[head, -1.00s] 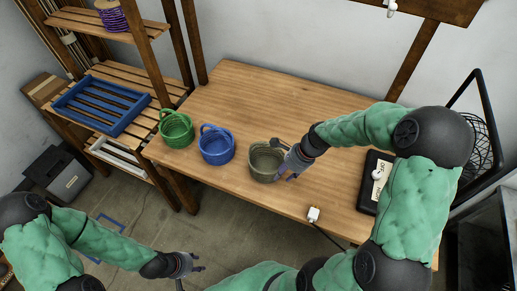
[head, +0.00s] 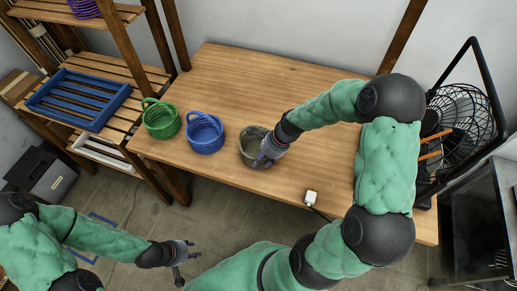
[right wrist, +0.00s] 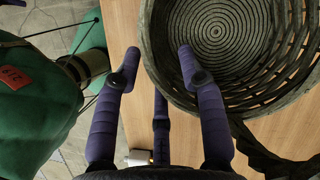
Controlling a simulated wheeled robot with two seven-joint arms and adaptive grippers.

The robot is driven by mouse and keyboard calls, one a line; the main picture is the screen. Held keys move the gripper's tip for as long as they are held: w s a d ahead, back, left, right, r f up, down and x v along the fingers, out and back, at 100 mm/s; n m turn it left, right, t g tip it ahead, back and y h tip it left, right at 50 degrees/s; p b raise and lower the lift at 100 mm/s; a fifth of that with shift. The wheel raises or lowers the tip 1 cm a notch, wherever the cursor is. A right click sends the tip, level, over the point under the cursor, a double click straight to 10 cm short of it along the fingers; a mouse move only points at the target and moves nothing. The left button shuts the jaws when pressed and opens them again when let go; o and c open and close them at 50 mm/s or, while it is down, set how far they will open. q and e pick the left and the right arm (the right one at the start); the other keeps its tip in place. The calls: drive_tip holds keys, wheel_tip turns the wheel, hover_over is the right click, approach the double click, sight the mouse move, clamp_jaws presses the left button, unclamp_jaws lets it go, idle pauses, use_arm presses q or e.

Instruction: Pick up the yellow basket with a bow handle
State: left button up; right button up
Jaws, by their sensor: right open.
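No clearly yellow basket shows. A dull olive-grey woven basket (head: 247,147) stands upright on the wooden table, right of a blue basket (head: 205,133) and a green basket (head: 162,119). My right gripper (head: 264,160) is at its right front rim and hides part of it. In the right wrist view, the grey basket (right wrist: 222,35) shows its ringed floor and a thick braided strand at lower right. My right gripper (right wrist: 158,54) is open, one finger outside the rim and one over the inside. My left gripper (head: 187,262) is open and empty, off the table's front.
A white plug-like block (head: 311,197) with a cable lies at the table's front edge. A black fan (head: 462,112) stands at the right end. A blue slatted crate (head: 80,98) is on the left shelf. The table's back is clear.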

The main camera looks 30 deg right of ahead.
drive_tip(key=x, duration=0.2)
drive_tip(key=shift+w+a+f+b, duration=0.1)
drive_tip(key=shift+f+b, duration=0.25)
drive_tip(key=shift+b, duration=0.05)
clamp_jaws()
drive_tip(key=shift+r, duration=0.15)
